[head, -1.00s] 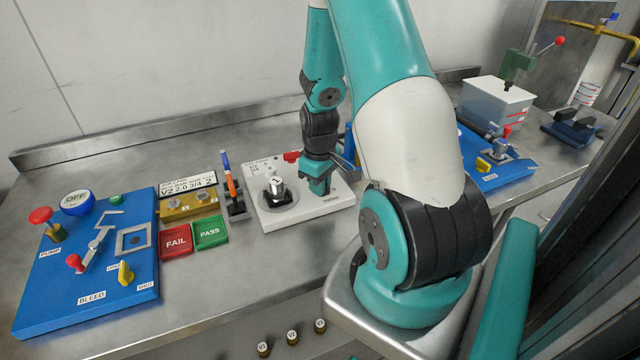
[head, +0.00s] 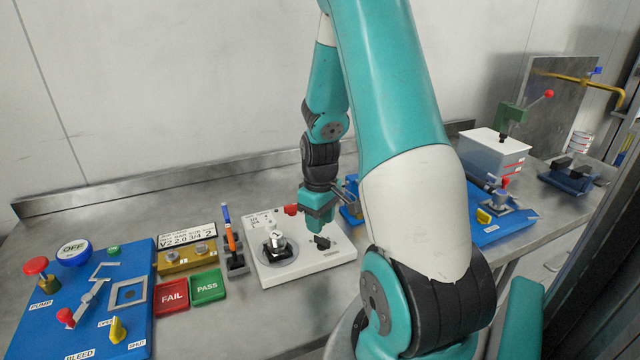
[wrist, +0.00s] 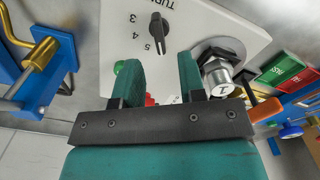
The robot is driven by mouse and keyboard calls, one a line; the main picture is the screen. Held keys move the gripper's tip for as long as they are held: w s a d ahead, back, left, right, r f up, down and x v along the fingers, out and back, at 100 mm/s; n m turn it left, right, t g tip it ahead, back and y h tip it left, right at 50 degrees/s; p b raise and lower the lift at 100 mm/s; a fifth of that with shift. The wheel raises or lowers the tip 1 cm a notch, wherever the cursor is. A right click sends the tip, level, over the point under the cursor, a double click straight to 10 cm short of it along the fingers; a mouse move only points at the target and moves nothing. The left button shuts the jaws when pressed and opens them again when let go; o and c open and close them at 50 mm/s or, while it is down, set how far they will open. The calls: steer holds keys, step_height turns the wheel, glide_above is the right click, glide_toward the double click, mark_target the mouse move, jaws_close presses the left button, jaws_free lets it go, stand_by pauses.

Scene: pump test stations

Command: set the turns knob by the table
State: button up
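The turns knob (head: 321,242) is a small black bar knob on the right part of a white panel (head: 338,257) on the table. In the wrist view the knob (wrist: 157,32) stands beside the printed numerals 3, 4 and 5, with part of the word TURNS near the top edge. Its narrow end points down in the picture, to the right of the 5. My gripper (head: 318,226) is above and behind the knob, apart from it. In the wrist view its two teal fingers (wrist: 160,62) are spread with nothing between them.
A metal cylinder (head: 276,243) stands in a round fixture on the panel's left, close to my gripper. A red part (head: 291,209) is at the panel's back. The red FAIL tray (head: 172,297) and green PASS tray (head: 208,287) lie left. A blue board (head: 497,228) is right.

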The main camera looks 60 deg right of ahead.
mark_target(320, 237)
step_height(320, 237, up, 12)
steer(key=shift+f, duration=0.1)
stand_by(0.6)
steer(key=a+r+n+t+y, duration=0.1)
steer(key=a+r+n, duration=0.1)
steer(key=a, duration=0.9)
steer(key=a+r+n+y, duration=0.1)
steer(key=a+r+n, duration=0.1)
steer(key=a, duration=0.8)
steer(key=s+a+r+n+g+y, duration=0.1)
steer(key=s+a+r+n+y, duration=0.1)
steer(key=s+a, duration=0.8)
steer(key=a+n, duration=0.1)
steer(key=a, duration=0.3)
steer(key=shift+s+a+r, duration=0.2)
steer(key=shift+s+r, duration=0.15)
steer(key=shift+r, duration=0.05)
